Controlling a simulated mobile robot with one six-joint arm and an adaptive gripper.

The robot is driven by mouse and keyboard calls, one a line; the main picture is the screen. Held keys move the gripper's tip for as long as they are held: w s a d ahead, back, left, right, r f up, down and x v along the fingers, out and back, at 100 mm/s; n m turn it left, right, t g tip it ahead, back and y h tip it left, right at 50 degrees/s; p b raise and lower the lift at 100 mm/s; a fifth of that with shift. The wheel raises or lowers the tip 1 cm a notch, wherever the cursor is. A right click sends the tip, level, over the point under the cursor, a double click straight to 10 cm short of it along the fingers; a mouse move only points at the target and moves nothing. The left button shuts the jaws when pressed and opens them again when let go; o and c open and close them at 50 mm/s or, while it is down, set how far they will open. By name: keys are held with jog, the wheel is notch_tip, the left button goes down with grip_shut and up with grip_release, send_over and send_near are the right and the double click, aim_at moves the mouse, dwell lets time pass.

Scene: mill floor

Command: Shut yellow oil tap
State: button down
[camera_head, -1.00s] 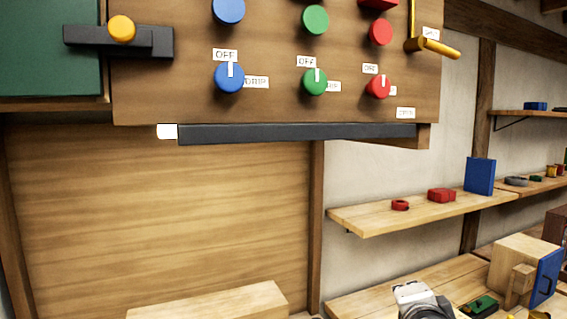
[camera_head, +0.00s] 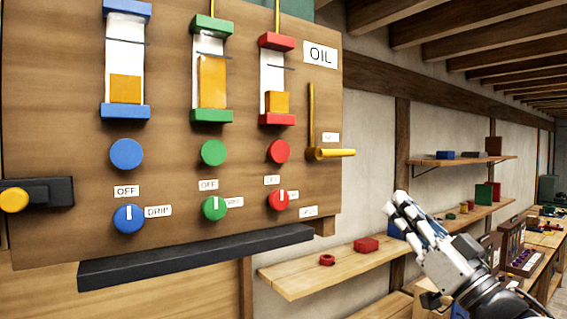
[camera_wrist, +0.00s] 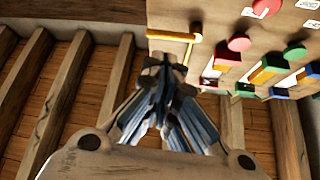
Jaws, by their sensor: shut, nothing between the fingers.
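The yellow oil tap (camera_head: 334,154) is an L-shaped handle at the right edge of the wooden oil board (camera_head: 60,120). Its lever points sideways to the right, and a thin yellow pipe rises from it. In the wrist view the tap (camera_wrist: 176,36) lies just beyond my fingertips, with a gap whose depth I cannot tell. My gripper (camera_head: 398,202) is shut and empty, to the right of the tap and lower in the head view. In the wrist view my gripper (camera_wrist: 163,68) points at the board. The small label by the tap is too small to read.
The board carries blue, green and red oil glasses with round knobs, including a red knob (camera_head: 279,151) left of the tap. A black ledge (camera_head: 200,256) runs below. Shelves (camera_head: 300,276) with small items line the wall.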

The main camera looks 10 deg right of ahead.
aim_at(346, 152)
jog(key=p+x, duration=0.4)
jog(key=x, duration=1)
jog(key=shift+a+f, duration=0.15)
jog(key=shift+f, duration=0.05)
jog(key=shift+r+n+y+b, duration=0.2)
jog(key=shift+n+y+b, duration=0.6)
jog(key=shift+n+b, duration=0.1)
jog(key=shift+r, duration=0.55)
jog(key=shift+f, duration=0.1)
